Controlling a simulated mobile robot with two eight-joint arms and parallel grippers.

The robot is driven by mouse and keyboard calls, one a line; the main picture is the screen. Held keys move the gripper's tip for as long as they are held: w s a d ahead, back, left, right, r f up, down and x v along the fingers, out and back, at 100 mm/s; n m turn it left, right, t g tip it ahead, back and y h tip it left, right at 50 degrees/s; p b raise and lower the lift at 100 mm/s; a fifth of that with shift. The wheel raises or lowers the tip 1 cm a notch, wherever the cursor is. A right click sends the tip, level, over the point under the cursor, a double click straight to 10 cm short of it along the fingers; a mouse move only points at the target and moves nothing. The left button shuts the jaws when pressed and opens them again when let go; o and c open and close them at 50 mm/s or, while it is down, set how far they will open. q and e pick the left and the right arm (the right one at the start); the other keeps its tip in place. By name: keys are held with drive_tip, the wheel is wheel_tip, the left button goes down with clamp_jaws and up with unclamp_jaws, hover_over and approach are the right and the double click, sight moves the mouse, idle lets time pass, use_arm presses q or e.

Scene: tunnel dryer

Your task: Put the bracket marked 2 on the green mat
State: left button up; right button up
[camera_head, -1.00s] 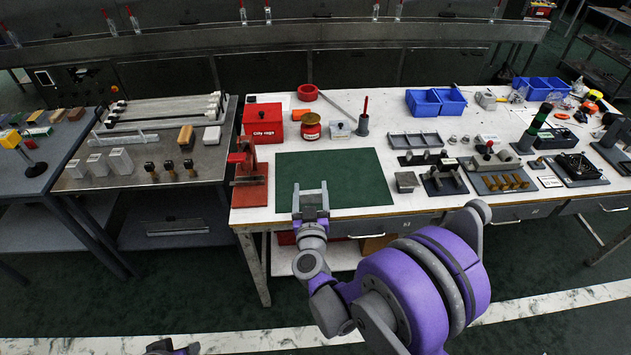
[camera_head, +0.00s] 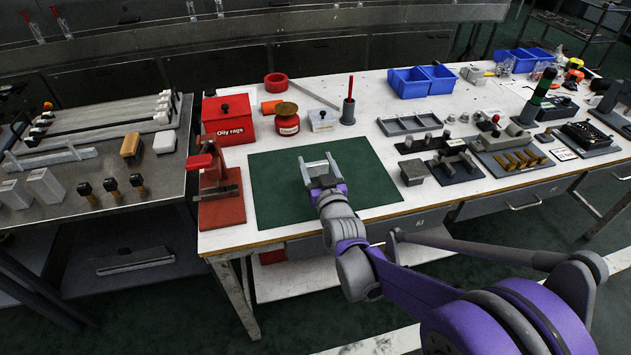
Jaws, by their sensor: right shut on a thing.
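The green mat (camera_head: 272,195) lies flat on the white bench, in the middle left of the head view. My right gripper (camera_head: 319,169) is over the mat, its two pale fingers pointing away from me. It is shut on a small grey piece, probably a bracket, which I can hardly tell apart from the fingers; no number on it can be read. I cannot tell whether the piece touches the mat. My left gripper is not in view.
A red press (camera_head: 220,200) stands left of the mat. A red rags box (camera_head: 229,118), a red jar (camera_head: 287,125) and a dark post (camera_head: 348,112) stand behind it. A grey block (camera_head: 413,172) and peg fixtures (camera_head: 456,172) are to the right. Most of the mat is clear.

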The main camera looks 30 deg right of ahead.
sight(316, 174)
wheel_tip(316, 174, down, 3)
drive_tip(key=shift+s+a+f+b, duration=0.1)
drive_tip(key=shift+s+b, duration=0.05)
drive_tip(key=shift+b, duration=0.25)
drive_tip(key=shift+f+b, duration=0.65)
drive_tip(key=shift+f, duration=1.55)
drive_tip(key=shift+f, duration=0.1)
drive_tip(key=o, duration=1.2)
drive_tip(key=shift+f, duration=0.15)
drive_tip(key=o, duration=0.4)
drive_tip(key=shift+c, duration=0.2)
drive_tip(key=shift+r, duration=0.2)
drive_tip(key=shift+s+r, duration=0.1)
drive_tip(key=shift+s, duration=0.05)
drive_tip(key=v, duration=1.1)
drive_tip(key=shift+s, duration=0.3)
